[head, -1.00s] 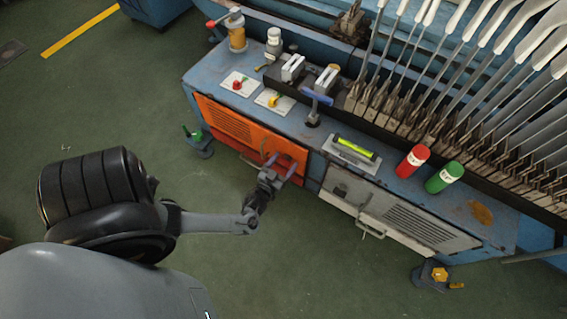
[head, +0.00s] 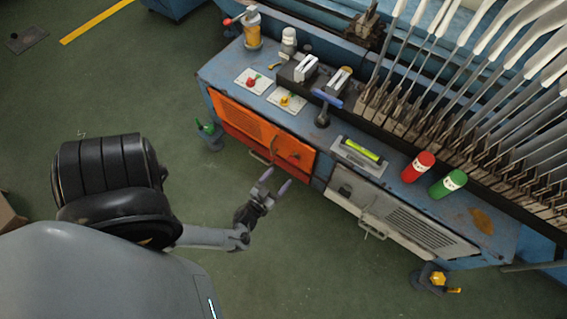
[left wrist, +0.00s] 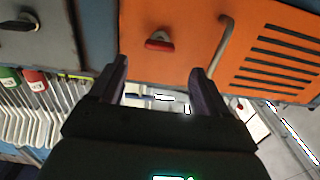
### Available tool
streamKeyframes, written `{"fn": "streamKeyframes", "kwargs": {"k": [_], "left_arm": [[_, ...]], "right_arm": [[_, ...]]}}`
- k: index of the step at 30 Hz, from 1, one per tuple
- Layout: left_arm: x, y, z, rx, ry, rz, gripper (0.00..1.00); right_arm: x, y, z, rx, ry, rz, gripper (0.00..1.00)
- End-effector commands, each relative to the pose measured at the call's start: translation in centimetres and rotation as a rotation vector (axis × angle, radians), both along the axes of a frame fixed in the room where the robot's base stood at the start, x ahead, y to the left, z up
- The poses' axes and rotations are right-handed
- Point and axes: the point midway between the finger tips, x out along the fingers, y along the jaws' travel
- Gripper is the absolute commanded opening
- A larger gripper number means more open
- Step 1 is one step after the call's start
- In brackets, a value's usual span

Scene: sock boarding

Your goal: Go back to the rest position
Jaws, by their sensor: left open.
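My left gripper (head: 275,182) is open and empty in the head view, held over the green floor in front of the machine cabinet. Its two fingers also show in the left wrist view (left wrist: 160,85), spread apart with nothing between them. The orange cabinet door (head: 240,124) looks shut, and its metal handle (head: 270,152) is free, a short gap beyond the fingertips. In the left wrist view the orange door (left wrist: 185,30) shows its red knob and its handle (left wrist: 222,45). My right gripper is not in view.
The grey door (head: 385,215) is beside the orange one. On the blue cabinet top stand a red can (head: 417,167), a green can (head: 449,183) and a level with a yellow-green vial (head: 361,150). White sock boards (head: 480,60) stand behind. The floor (head: 300,265) in front is clear.

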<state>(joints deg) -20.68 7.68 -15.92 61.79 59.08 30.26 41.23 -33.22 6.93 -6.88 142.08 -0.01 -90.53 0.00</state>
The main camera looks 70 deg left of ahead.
Motion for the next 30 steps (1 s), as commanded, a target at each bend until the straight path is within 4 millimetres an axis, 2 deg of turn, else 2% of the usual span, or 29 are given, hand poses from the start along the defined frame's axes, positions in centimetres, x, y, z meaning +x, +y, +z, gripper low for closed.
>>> {"fn": "streamKeyframes", "kwargs": {"k": [6,22,26,29,30], "left_arm": [[-1.1,-0.7,0.0,-0.001,-0.001,0.000,0.77],[-1.3,-0.7,0.5,0.000,0.001,0.000,0.77],[-2.0,-0.7,2.1,0.001,0.012,0.000,0.77],[-2.8,-0.5,4.5,0.002,0.024,0.003,0.77],[-3.0,-0.5,6.0,0.000,0.020,0.006,0.77]], "right_arm": [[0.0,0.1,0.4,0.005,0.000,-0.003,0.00],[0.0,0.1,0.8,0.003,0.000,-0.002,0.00],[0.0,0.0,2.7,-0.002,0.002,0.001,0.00],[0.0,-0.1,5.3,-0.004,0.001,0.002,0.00],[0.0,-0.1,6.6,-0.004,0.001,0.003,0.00]]}}
